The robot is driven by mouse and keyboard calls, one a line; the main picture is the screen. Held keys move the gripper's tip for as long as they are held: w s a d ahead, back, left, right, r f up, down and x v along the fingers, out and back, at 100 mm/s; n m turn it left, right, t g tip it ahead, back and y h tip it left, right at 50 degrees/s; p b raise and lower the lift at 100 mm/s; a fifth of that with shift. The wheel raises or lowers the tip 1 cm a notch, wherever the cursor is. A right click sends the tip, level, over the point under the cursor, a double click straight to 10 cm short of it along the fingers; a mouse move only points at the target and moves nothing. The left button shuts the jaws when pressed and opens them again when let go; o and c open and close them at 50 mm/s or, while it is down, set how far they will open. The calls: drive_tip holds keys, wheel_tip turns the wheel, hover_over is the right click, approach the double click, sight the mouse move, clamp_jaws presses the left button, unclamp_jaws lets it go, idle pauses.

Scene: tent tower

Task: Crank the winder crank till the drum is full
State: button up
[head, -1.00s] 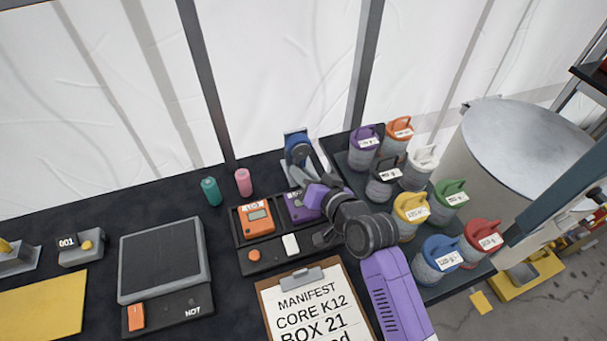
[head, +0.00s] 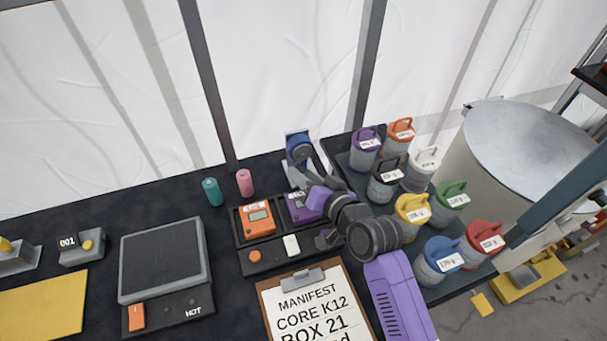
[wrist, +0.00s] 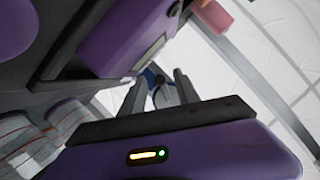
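The winder, with a blue drum (head: 299,147) on a pale grey stand, is on the dark table near the tent wall in the head view. My gripper (head: 318,166) is right beside it, on its near right side. In the wrist view my gripper's two grey fingers (wrist: 160,88) stand apart. A small grey part, perhaps the crank knob, shows between them, with the blue of the winder (wrist: 148,76) behind. I see no clear contact between fingers and knob. The crank is mostly hidden in the head view, and how full the drum is cannot be told.
Purple (head: 301,206) and orange (head: 257,220) meters lie in a dark tray close to my gripper. Several lidded canisters (head: 412,209) stand at the right. Teal (head: 212,191) and pink (head: 245,182) cylinders stand left of the winder. A clipboard (head: 265,296) lies in front.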

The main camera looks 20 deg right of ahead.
drive_tip(key=b+v, duration=0.1)
drive_tip(key=v, duration=0.6)
drive_tip(key=shift+s, duration=0.1)
drive_tip(key=shift+d, duration=0.15)
